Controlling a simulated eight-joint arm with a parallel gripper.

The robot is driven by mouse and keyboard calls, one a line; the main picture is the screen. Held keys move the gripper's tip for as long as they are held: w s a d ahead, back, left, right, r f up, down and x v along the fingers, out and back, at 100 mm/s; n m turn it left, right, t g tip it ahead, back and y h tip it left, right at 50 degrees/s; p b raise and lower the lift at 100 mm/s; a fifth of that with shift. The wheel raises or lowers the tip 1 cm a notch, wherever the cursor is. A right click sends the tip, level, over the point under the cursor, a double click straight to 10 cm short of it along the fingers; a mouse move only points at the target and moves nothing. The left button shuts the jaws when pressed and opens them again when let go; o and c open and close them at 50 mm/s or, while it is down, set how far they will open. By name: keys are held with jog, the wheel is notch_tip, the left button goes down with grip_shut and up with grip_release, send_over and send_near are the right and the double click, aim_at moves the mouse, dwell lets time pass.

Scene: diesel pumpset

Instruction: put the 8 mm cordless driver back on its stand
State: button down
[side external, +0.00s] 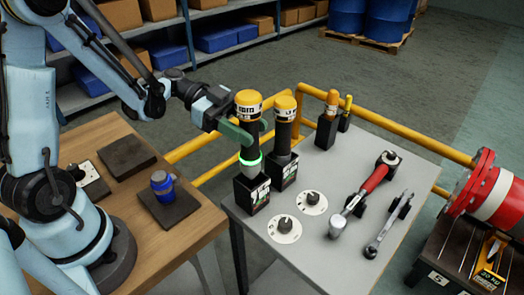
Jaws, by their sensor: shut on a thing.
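The cordless driver (248,104), taken as the 8 mm one, has a yellow cap, a marked band and a dark body. It is upright, and its lower end meets a black stand (251,192) at the grey table's near left. A green ring (250,159) glows at that joint. My gripper (240,133) reaches in from the left and is shut on the driver's dark body, below the yellow cap. I cannot tell whether the driver is fully seated. The labels are too small to read.
A second yellow-capped driver (285,122) stands close on the right in its own black stand (283,171). Two round dials (284,229), a red-handled wrench (370,186) and a spanner (388,225) lie on the grey table (336,156). A yellow rail (391,127) runs behind.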

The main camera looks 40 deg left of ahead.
aim_at(249, 150)
jog(key=shift+f, duration=2.9)
jog(key=shift+c, duration=2.3)
grip_release()
jog(key=v, duration=1.2)
jog(key=x, duration=1.2)
jog(key=shift+d, duration=0.1)
jog(key=shift+r, duration=0.2)
